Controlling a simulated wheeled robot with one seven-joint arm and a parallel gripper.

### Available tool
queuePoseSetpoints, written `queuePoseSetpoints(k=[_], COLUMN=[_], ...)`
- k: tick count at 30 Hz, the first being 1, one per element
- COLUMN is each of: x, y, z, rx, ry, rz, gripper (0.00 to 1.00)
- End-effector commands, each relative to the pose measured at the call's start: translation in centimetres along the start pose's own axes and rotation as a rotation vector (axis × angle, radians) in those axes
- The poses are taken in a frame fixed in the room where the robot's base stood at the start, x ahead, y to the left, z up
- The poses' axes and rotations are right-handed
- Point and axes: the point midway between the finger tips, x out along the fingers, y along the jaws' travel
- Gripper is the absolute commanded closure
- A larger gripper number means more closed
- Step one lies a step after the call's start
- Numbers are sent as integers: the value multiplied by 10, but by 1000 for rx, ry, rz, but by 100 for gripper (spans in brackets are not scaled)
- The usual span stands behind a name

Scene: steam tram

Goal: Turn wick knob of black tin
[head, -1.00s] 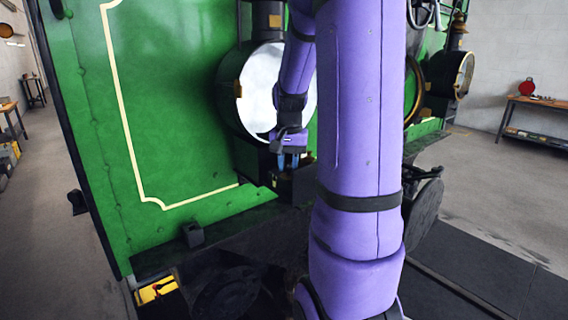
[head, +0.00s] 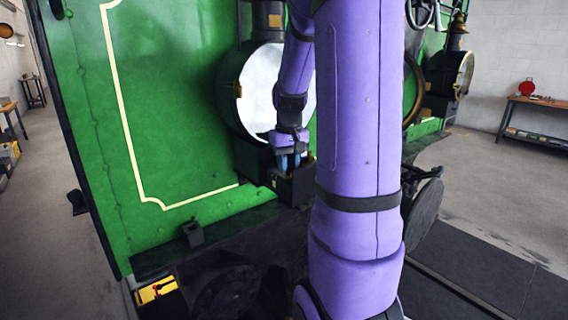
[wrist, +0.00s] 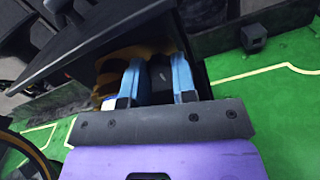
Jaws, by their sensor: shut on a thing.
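The black tin (head: 300,183) is a dark open-looking box below the big lamp on the green tram front. My gripper (head: 289,163) reaches down into its top from above. In the wrist view, my gripper (wrist: 157,82) has its two blue fingers around a small dark piece (wrist: 160,78), which seems to be the wick knob, and is shut on it. Dark tin walls and a brassy yellow part (wrist: 112,70) lie around the fingers. The knob's shape and angle are mostly hidden by the fingers and shadow.
The large lamp (head: 258,88) with a white face is right behind my forearm. The green panel (head: 180,110) stands close on the left. A small black bracket (head: 193,234) sits on the ledge. A workbench (head: 535,112) is far right, with clear floor before it.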

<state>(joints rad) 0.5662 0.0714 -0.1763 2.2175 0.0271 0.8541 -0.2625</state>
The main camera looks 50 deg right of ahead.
Motion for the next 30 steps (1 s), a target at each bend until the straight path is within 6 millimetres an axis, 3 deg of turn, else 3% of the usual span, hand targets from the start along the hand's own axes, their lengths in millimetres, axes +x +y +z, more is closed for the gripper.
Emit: queuePoseSetpoints(k=[10, 11, 14, 23, 30], x=[0, 0, 0, -2, -28], y=[0, 0, 0, 0, -3], z=[0, 0, 0, -1, -6], rx=[-2, -1, -1, -1, -3], ry=[0, 0, 0, 1, 4], rz=[0, 0, 0, 0, 1], gripper=[98, 70, 49, 49, 49])
